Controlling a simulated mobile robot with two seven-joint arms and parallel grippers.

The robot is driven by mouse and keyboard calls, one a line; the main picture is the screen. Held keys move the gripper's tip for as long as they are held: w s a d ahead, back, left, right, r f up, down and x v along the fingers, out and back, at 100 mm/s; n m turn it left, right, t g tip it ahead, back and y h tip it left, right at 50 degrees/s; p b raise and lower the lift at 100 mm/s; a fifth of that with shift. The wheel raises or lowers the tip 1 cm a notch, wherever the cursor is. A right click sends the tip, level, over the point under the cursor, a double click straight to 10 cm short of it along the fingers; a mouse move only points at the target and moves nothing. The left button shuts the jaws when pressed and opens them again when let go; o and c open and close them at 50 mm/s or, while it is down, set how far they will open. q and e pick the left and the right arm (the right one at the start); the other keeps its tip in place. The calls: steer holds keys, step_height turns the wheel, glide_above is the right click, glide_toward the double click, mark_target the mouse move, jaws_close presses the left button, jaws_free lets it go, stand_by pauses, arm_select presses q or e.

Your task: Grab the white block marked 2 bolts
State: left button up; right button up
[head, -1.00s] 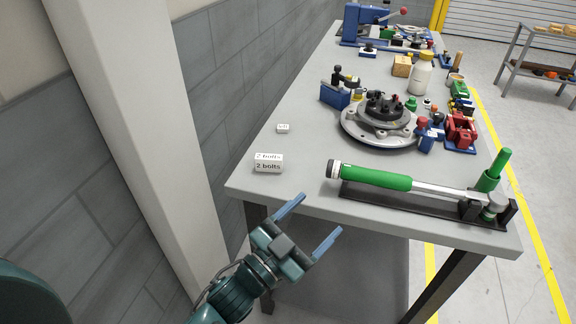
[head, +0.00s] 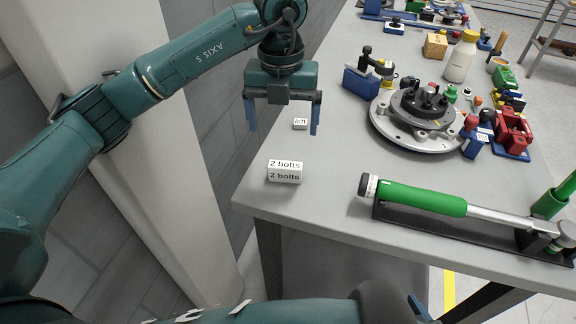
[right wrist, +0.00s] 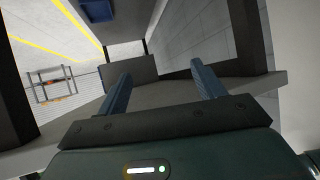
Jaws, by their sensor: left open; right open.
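The white block marked 2 bolts (head: 285,171) sits on the near left corner area of the grey table, with its label on the top and front faces. My left gripper (head: 282,118) is open, fingers pointing down, above the table's left edge and behind the block in the head view. Nothing is between its fingers that I can tell; a smaller white block marked "left" (head: 300,123) shows beside its right finger. My right gripper (right wrist: 160,88) is open and empty in the right wrist view, with no block in sight there.
The grey table (head: 330,205) holds a green-handled tool (head: 420,197) in a black holder, right of the block. A round metal fixture (head: 418,115) stands behind, with blue clamps, a white bottle (head: 461,58) and a red part (head: 513,131). A pale column (head: 165,130) stands left.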

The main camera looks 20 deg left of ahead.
mark_target(285, 164)
arm_select(q)
step_height(285, 164, down, 7)
steer(key=shift+a+r+p, duration=0.15)
steer(key=shift+p, duration=0.25)
steer(key=shift+d+f+p, duration=0.2)
steer(key=shift+f+p, duration=0.1)
steer(key=shift+f, duration=1.2)
steer(key=shift+d+f+p, duration=0.15)
steer(key=shift+f+p, duration=0.15)
steer(key=shift+f, duration=1.2)
steer(key=shift+c, duration=0.3)
steer(key=c, duration=1)
